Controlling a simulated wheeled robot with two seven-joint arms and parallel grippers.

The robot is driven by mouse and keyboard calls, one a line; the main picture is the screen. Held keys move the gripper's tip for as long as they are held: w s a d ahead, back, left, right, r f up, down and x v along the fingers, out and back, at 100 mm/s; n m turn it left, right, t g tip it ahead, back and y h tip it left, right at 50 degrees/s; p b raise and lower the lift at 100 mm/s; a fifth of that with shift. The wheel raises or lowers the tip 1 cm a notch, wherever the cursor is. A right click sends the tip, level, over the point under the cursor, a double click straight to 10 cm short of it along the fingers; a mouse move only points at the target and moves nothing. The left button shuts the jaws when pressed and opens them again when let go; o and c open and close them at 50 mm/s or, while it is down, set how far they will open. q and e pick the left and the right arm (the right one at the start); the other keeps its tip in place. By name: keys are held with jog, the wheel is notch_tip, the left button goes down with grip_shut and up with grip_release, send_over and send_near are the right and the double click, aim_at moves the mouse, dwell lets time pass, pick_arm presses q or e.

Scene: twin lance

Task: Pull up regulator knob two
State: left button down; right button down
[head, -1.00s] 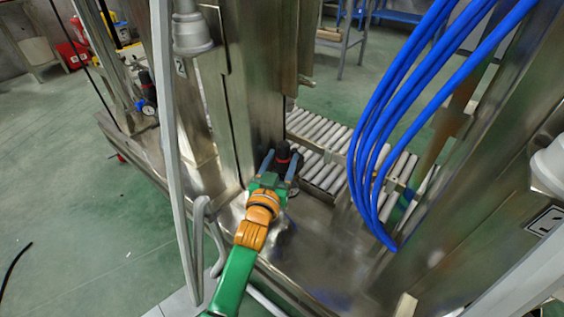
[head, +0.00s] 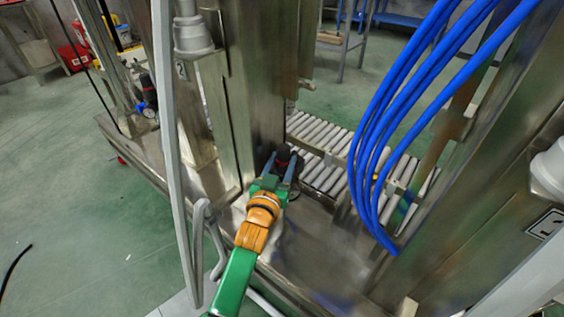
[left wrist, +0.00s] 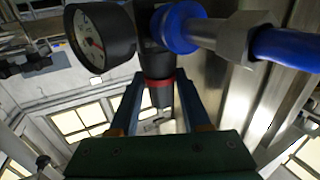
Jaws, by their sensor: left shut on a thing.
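My left gripper (head: 280,168) reaches to the foot of the steel column in the middle of the head view. Its two blue-grey fingers stand on either side of a dark regulator knob (head: 283,153). In the left wrist view the knob (left wrist: 160,98), black with a red ring, sits between the fingers (left wrist: 163,115), and the gripper is shut on it. The regulator's round gauge (left wrist: 100,38) is to the left of the knob. A blue hose fitting (left wrist: 180,28) is to the right. My right gripper does not show.
Another regulator with a gauge (head: 147,110) stands on the machine at the left. Several blue hoses (head: 372,160) hang at the right. A roller conveyor (head: 320,150) lies behind the knob. A grey bent pipe (head: 205,240) stands beside my left arm.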

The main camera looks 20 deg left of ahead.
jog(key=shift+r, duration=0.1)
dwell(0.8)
pick_arm(q)
jog(key=shift+r+p, duration=0.75)
jog(key=shift+p, duration=0.2)
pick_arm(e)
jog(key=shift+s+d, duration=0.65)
pick_arm(q)
jog(key=c, duration=0.6)
grip_release()
jog(key=shift+f, duration=0.1)
